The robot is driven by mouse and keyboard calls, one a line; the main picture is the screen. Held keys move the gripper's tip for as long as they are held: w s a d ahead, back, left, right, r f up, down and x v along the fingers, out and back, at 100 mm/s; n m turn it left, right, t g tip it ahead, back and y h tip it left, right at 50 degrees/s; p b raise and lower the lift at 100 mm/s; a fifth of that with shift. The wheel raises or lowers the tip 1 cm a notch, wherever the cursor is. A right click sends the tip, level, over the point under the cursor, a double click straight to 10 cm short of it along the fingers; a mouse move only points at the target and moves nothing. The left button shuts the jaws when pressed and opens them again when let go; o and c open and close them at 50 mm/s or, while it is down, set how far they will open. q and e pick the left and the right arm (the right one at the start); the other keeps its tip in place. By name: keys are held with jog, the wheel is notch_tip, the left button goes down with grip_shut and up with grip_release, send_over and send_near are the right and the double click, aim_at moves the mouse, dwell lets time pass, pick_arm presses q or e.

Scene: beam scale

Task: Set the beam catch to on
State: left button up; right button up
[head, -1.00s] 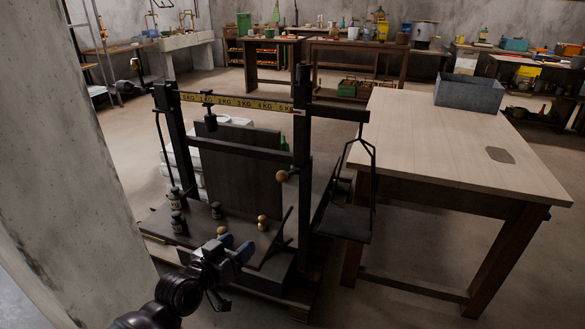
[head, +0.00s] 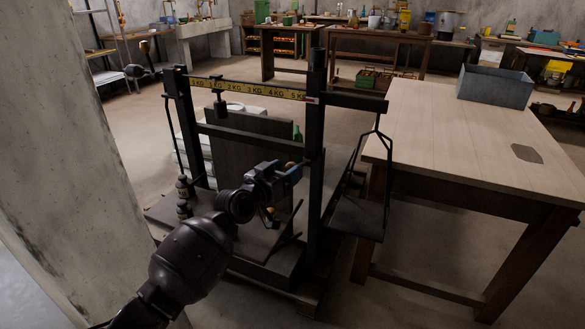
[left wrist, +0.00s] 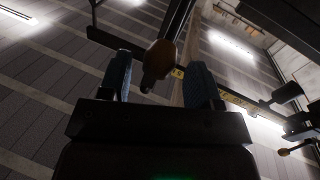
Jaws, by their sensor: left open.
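The beam scale (head: 248,136) stands in the middle of the head view, with its yellow-marked beam (head: 247,88) between two dark posts. My left gripper (head: 291,173) is in front of its right post, at the height of the catch knob. The gripper hides the knob in the head view. In the left wrist view a brown wooden knob on a dark stem (left wrist: 160,58) lies between the two blue finger pads (left wrist: 162,80), which stand apart. I cannot tell whether either pad touches it. The beam catch's setting cannot be read. My right gripper is out of view.
A hanging pan (head: 357,217) is right of the right post. A wooden table (head: 450,130) with a grey bin (head: 495,86) stands further right. Small weights (head: 183,187) stand on the platform at left. A concrete pillar (head: 60,150) fills the left side.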

pick_arm(q)
jog(key=shift+x, duration=1.35)
grip_shut()
